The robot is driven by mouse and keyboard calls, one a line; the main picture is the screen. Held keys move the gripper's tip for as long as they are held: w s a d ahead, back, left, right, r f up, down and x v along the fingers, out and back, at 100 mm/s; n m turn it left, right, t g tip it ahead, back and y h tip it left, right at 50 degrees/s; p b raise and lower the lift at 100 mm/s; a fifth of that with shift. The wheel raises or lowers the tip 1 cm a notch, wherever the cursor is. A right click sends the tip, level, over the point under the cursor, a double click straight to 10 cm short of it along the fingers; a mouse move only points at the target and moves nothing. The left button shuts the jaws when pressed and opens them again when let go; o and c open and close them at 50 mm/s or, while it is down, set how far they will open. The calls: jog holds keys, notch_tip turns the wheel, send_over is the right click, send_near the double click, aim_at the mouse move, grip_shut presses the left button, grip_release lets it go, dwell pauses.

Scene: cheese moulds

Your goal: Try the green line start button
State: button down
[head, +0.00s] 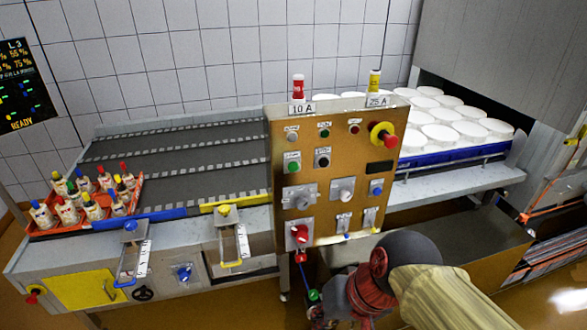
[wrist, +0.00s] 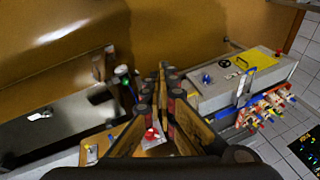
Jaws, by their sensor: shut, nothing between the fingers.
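The brown control panel (head: 335,150) stands upright in the middle of the head view. A round green button (head: 292,163) sits on its left side, beside a black button (head: 322,157). A smaller dark green button (head: 324,129) is in the row above. I cannot read which is the line start. My gripper (wrist: 165,85) is shut and empty in the wrist view, with the panel partly visible between and beside its fingers. In the head view my arm reaches in low at the right of centre, below the panel, and the gripper is mostly hidden. The green button cannot be made out in the wrist view.
A yellow-collared red stop knob (head: 383,134), a red rotary knob (head: 300,233) and several switches share the panel. A conveyor (head: 180,160) with an orange tray (head: 75,228) of bottles lies left. White cheese moulds (head: 440,134) stand right. A green-tipped part (head: 313,295) hangs below the panel.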

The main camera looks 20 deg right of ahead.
aim_at(293, 167)
jog(key=w+a+r+m+y, duration=0.4)
jog(key=w+a+m+y, duration=0.5)
jog(key=w+y, duration=0.15)
jog(key=w+d+r+m+t, duration=0.3)
jog(key=w+d+m+t, duration=0.2)
jog(key=w+d+t, duration=0.1)
jog(key=w+d+r+m+t+y, duration=0.1)
jog(key=w+d+r+m+t, duration=0.1)
jog(key=w+d+m+t, duration=0.3)
jog(key=w+d+t, duration=0.1)
jog(key=w+d, duration=0.2)
jog(key=shift+d+r, duration=0.3)
jog(key=shift+r, duration=0.1)
jog(key=shift+w, duration=0.1)
jog(key=w+b, duration=0.1)
jog(key=w, duration=0.7)
jog(key=shift+w, duration=0.35)
jog(key=shift+w, duration=0.1)
jog(key=shift+w, duration=0.3)
